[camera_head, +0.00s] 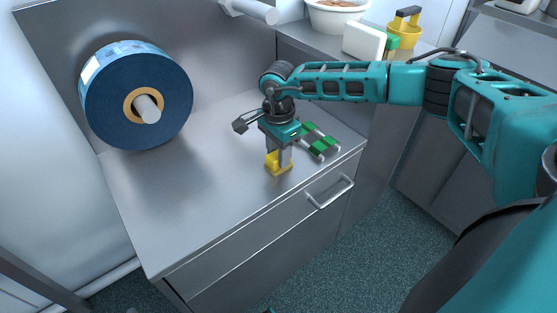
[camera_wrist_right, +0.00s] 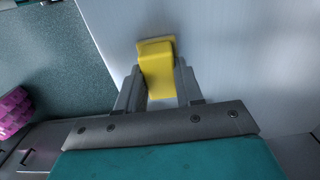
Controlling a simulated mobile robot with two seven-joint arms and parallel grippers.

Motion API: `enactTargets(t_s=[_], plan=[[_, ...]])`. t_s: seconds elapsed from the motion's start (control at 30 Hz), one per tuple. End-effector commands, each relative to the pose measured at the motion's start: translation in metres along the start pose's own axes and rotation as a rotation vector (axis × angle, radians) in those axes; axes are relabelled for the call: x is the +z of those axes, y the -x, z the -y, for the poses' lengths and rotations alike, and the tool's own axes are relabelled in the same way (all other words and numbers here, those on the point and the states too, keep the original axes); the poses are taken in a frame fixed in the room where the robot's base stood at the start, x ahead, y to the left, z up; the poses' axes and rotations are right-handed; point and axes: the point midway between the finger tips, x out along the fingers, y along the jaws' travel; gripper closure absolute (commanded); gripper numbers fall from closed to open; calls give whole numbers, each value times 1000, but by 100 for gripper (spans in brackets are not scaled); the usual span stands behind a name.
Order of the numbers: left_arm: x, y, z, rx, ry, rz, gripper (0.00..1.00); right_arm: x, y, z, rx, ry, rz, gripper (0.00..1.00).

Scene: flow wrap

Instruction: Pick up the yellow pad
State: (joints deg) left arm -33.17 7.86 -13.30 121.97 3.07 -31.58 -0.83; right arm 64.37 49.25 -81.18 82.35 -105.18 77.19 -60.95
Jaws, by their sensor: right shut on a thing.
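The yellow pad (camera_head: 279,168) is at the front part of the steel counter (camera_head: 190,200), below my right gripper (camera_head: 278,160). In the right wrist view the yellow pad (camera_wrist_right: 156,66) sits between the two fingers of my right gripper (camera_wrist_right: 158,85). The fingers are shut on it. I cannot tell whether the pad still touches the counter. My left gripper is not in view.
A large blue film roll (camera_head: 138,95) is mounted at the back left. Green and grey items (camera_head: 320,140) lie just right of my right gripper. A white bowl (camera_head: 338,14), a white block (camera_head: 364,40) and a yellow container (camera_head: 404,33) stand at the back right. The counter's left front is clear.

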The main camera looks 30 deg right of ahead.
Motion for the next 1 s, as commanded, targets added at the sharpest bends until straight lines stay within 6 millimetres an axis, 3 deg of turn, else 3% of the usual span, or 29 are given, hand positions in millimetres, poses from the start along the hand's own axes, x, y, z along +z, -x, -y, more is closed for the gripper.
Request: enactTargets(t_s=[0.23,0.57,0.77,1.0], plan=[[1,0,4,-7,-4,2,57,0,0,0,0,0,0,95],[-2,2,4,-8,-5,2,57,0,4,0,0,0,0,95],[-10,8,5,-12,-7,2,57,2,23,2,0,-2,0,95],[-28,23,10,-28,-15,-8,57,6,68,6,-2,-9,1,95]])
